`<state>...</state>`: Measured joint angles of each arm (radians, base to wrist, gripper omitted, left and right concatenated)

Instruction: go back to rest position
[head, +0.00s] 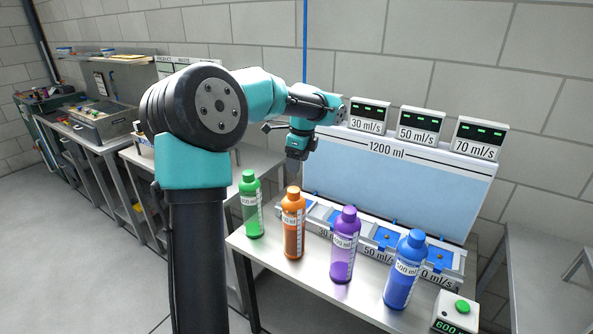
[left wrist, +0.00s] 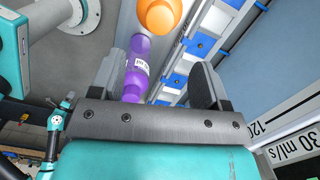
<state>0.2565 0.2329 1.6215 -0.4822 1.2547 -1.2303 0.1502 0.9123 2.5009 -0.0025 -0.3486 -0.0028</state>
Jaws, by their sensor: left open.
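My left gripper (head: 296,157) hangs above the back left part of the table, over the green bottle and orange bottle side. In the left wrist view its two dark fingers (left wrist: 160,84) stand apart with nothing held between them. The green bottle (head: 251,205), orange bottle (head: 293,225), purple bottle (head: 344,245) and blue bottle (head: 404,270) stand upright in a row on the table. The orange bottle's cap (left wrist: 160,14) and the purple bottle (left wrist: 137,68) show beyond the fingers in the left wrist view. My right gripper is in neither view.
A tank panel marked 1200 ml (head: 400,185) stands behind the bottles, with several flow displays (head: 418,124) on top. Blue-edged slots (head: 387,238) line its foot. A green button box (head: 457,310) sits at the right front. A side bench (head: 548,265) stands at right.

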